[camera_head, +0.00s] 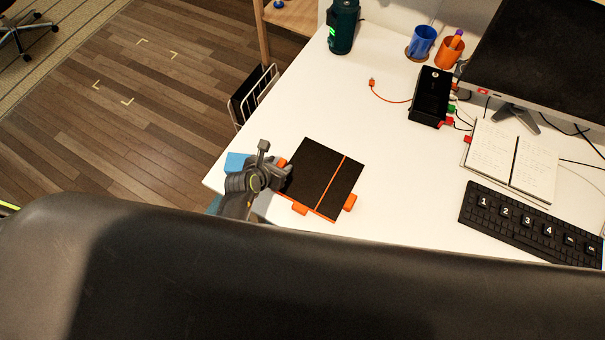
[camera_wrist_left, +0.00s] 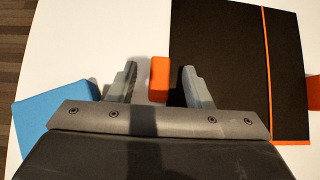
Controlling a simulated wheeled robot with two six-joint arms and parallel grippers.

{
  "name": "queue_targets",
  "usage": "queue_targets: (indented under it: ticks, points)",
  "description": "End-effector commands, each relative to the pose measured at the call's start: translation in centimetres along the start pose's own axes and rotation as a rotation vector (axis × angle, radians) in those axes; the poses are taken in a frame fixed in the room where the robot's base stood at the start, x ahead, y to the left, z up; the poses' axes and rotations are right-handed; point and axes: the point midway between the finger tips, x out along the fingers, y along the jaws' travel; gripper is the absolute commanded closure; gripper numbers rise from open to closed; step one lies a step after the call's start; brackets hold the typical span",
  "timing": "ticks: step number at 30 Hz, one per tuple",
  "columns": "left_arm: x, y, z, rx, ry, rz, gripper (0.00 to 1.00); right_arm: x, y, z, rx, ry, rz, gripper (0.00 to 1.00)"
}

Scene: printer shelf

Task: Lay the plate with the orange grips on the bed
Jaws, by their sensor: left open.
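The plate (camera_head: 315,175) lies flat on the white desk near its front left edge. It is black with a thin orange line and has orange grips on its sides. My left gripper (camera_head: 275,161) is at the plate's left side. In the left wrist view its fingers (camera_wrist_left: 160,80) are open, with an orange grip (camera_wrist_left: 159,77) between them and the plate (camera_wrist_left: 225,60) just to the right. I cannot tell whether a finger touches the grip. The bed is not in view. My right gripper is not in view.
A blue block (camera_head: 237,162) lies beside the left gripper. A large dark padded shape (camera_head: 300,280) covers the bottom. The keyboard (camera_head: 530,222), notebook (camera_head: 515,160), black box (camera_head: 431,95), cups and dark bottle (camera_head: 342,27) stand farther off. The desk's middle is mostly clear.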

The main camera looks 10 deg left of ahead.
Motion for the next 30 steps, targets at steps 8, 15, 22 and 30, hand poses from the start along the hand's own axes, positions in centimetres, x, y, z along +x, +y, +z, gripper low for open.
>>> queue_targets:
  ticks: [8, 15, 22, 30]
  points:
    - [0.95, 0.02, -0.03, 0.000, 0.000, 0.001, 0.55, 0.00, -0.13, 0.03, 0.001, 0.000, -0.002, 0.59]
    - [0.92, 0.03, -0.04, 0.000, 0.000, 0.001, 0.66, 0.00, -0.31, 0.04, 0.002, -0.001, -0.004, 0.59]
    - [0.91, 0.03, -0.05, 0.000, 0.000, 0.001, 0.96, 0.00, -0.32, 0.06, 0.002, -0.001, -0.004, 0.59]
    - [0.90, 0.03, 0.02, -0.001, -0.001, 0.001, 1.00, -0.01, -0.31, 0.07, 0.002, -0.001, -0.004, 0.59]
